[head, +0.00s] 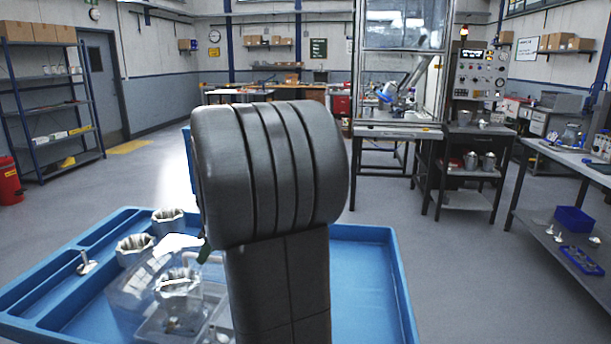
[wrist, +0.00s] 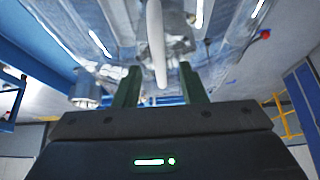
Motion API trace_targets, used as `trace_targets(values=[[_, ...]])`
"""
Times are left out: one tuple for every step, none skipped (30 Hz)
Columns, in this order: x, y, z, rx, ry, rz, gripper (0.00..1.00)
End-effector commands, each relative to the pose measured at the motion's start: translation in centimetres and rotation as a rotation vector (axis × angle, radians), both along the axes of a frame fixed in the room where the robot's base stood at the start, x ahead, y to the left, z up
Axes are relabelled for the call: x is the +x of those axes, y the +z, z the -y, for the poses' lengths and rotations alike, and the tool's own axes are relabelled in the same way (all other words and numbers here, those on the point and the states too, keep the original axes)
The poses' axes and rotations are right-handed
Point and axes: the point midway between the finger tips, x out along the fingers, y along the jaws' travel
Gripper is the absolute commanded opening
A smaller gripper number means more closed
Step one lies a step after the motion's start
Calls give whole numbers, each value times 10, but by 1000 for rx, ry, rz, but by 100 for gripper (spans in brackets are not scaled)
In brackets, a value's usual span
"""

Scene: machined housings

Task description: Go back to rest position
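My gripper (wrist: 160,88) shows in the wrist view with its two green fingers apart. A slim pale part (wrist: 156,45) shows between and beyond the fingertips, with a gap on each side; I cannot tell how far off it is. In the head view my dark arm hides most of the gripper. Metal housings stand in the blue tray: one at the back (head: 168,222), one to its left (head: 135,250), and one nearer (head: 178,288) in or behind a clear box. A metal cylinder (wrist: 86,93) shows at left in the wrist view.
The blue tray (head: 395,285) spreads below my arm; its right part looks bare. A small pale part (head: 86,264) stands in its left compartment. A machine cabinet (head: 400,130) and a bench (head: 570,165) stand beyond. A shelf rack (head: 50,110) is far left. Open floor lies between.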

Motion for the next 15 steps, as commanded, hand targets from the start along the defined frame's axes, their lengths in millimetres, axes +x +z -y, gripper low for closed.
trace_targets(values=[[0,-10,-5,-2,2,-4,38],[1,-14,-7,-2,2,-4,38],[2,-19,-10,-1,1,-3,38],[2,-23,-13,-1,1,-3,38],[3,-27,-15,-2,1,-2,38],[3,-31,-17,-2,1,-2,38],[3,-33,-18,-1,1,-3,38],[3,-35,-19,-2,1,-2,38],[4,-29,-19,0,0,1,38],[4,-28,-19,0,0,1,38],[4,-27,-19,0,0,1,38],[4,-27,-19,0,0,0,38],[4,-27,-19,0,0,0,38],[4,-26,-19,0,0,0,38],[4,-27,-19,0,0,0,38]])
